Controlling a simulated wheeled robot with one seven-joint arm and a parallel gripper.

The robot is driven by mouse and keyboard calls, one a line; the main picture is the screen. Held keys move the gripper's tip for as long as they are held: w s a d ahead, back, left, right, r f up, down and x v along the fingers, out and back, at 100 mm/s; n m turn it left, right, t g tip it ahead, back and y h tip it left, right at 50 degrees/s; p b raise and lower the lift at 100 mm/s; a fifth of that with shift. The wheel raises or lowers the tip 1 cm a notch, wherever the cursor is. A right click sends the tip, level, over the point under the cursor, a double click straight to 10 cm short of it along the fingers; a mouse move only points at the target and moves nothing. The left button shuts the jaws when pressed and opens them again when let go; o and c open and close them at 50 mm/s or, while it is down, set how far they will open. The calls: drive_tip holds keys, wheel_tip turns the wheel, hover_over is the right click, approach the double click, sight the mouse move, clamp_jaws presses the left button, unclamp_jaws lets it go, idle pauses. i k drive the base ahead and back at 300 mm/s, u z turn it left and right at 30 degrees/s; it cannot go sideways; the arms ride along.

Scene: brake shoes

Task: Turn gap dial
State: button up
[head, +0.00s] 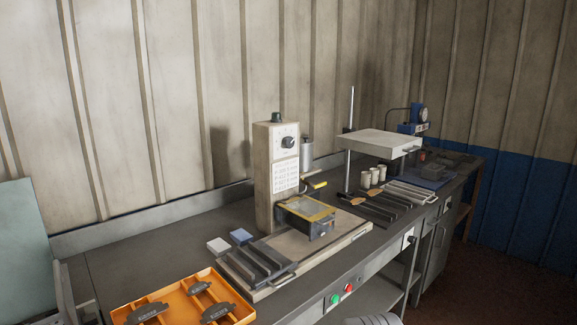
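A beige upright machine column (264,185) stands on the bench near the middle of the head view. A black round dial (288,142) sits on its upper front face, with markings around it too small to read. A second black knob (276,117) stands on top of the column. A round gauge (424,115) is on a blue stand farther back right. I cannot tell from a label which one is the gap dial. My gripper is not in view, and nothing is seen touching the dial.
A yellow-framed guard (306,211) and yellow-tipped lever (318,185) sit below the dial. Dark ribbed racks (256,264) lie in front. An orange tray (184,296) with black parts is front left. A raised plate (381,142) stands right. The bench's left back (150,235) is clear.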

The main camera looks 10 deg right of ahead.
sight(288, 142)
drive_tip(key=u, duration=0.5)
drive_tip(key=k, duration=1.25)
drive_tip(key=z, duration=0.1)
drive_tip(key=i, duration=0.45)
drive_tip(key=z, duration=0.9)
drive_tip(key=i, duration=1.7)
drive_tip(key=u, duration=1.15)
drive_tip(key=i, duration=0.6)
drive_tip(key=u, duration=0.65)
